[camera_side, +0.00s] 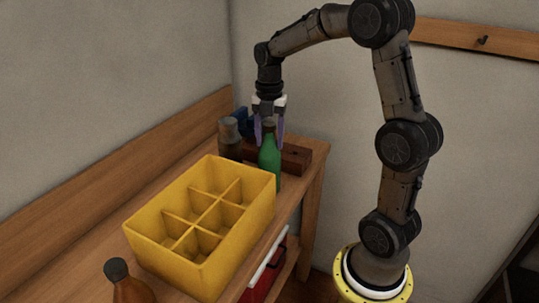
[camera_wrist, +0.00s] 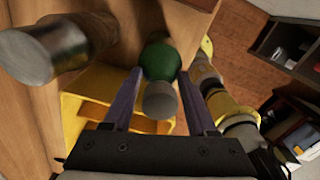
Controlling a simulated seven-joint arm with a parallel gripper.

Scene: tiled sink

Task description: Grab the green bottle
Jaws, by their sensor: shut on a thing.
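The green bottle (camera_side: 269,157) stands upright on the wooden bench near its right end, behind the yellow crate. My gripper (camera_side: 268,138) points down over it, with its purple fingers on either side of the bottle's neck, shut on it. In the wrist view the green bottle (camera_wrist: 160,62) shows its grey cap towards the camera, between the two fingers of my gripper (camera_wrist: 160,85). In that view a gap shows beside the cap, and the contact points are hidden.
The yellow crate (camera_side: 268,190) with empty compartments stands in front. A brown block (camera_side: 296,158) and a blue object (camera_side: 242,117) lie behind. An orange-brown bottle (camera_side: 128,290) stands at the front left.

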